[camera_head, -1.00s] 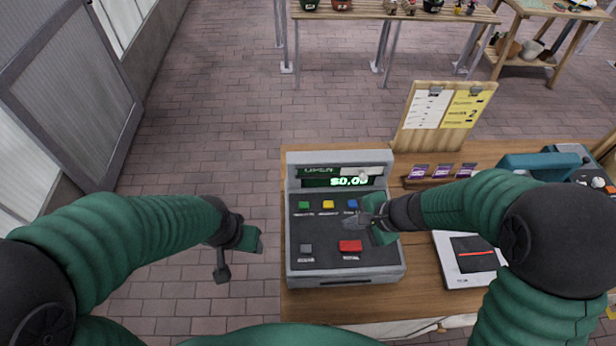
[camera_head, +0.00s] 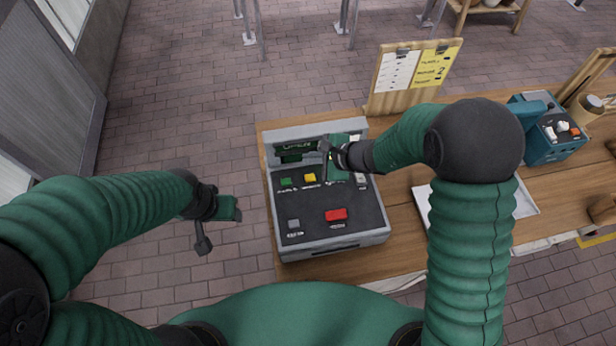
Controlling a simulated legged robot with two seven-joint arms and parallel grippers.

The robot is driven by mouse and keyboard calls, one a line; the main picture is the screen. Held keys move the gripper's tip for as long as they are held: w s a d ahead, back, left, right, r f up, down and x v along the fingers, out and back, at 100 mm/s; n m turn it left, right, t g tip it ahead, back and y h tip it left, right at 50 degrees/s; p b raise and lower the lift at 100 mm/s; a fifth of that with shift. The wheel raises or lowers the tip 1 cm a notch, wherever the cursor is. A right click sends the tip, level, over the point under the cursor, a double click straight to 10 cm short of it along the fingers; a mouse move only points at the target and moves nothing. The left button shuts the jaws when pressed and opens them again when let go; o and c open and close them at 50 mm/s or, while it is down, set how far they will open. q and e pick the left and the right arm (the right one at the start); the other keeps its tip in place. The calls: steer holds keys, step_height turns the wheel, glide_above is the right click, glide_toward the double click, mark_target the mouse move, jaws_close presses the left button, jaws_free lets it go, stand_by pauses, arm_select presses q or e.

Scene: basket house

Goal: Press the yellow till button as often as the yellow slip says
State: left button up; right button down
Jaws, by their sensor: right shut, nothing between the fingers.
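The grey till (camera_head: 330,246) stands on the wooden counter with its dark key panel facing me. The yellow button (camera_head: 310,177) sits in its upper row, right of the green button (camera_head: 286,182). The yellow slip (camera_head: 435,66) is clipped on a wooden board beside a white sheet; its writing is too small to read surely. My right gripper (camera_head: 326,160) is shut and empty, above the till's upper right part, just up and right of the yellow button. It hides the blue button and part of the display. My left gripper (camera_head: 218,222) hangs left of the till, its jaws apart.
A red button (camera_head: 336,215) and a grey button (camera_head: 293,224) lie in the till's lower row. A teal machine (camera_head: 545,140) stands on the counter at right. A white tray (camera_head: 524,205) lies partly behind my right arm. The floor left of the till is clear.

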mark_target(313, 179)
steer(key=f+b, duration=0.1)
steer(key=f, duration=0.1)
steer(key=f+b, duration=0.2)
steer(key=d+f+b, duration=0.1)
steer(key=f, duration=0.1)
steer(key=shift+f+b, duration=0.3)
steer(key=shift+b, duration=0.1)
steer(key=shift+f, duration=0.2)
steer(key=shift+a+r, duration=0.1)
steer(key=shift+a, duration=0.3)
steer(key=shift+d, duration=0.3)
steer(key=shift+a, duration=0.2)
steer(key=shift+d, duration=0.1)
steer(key=shift+s+f+b, duration=0.1)
steer(key=shift+f+b, duration=0.25)
steer(key=shift+b, duration=0.6)
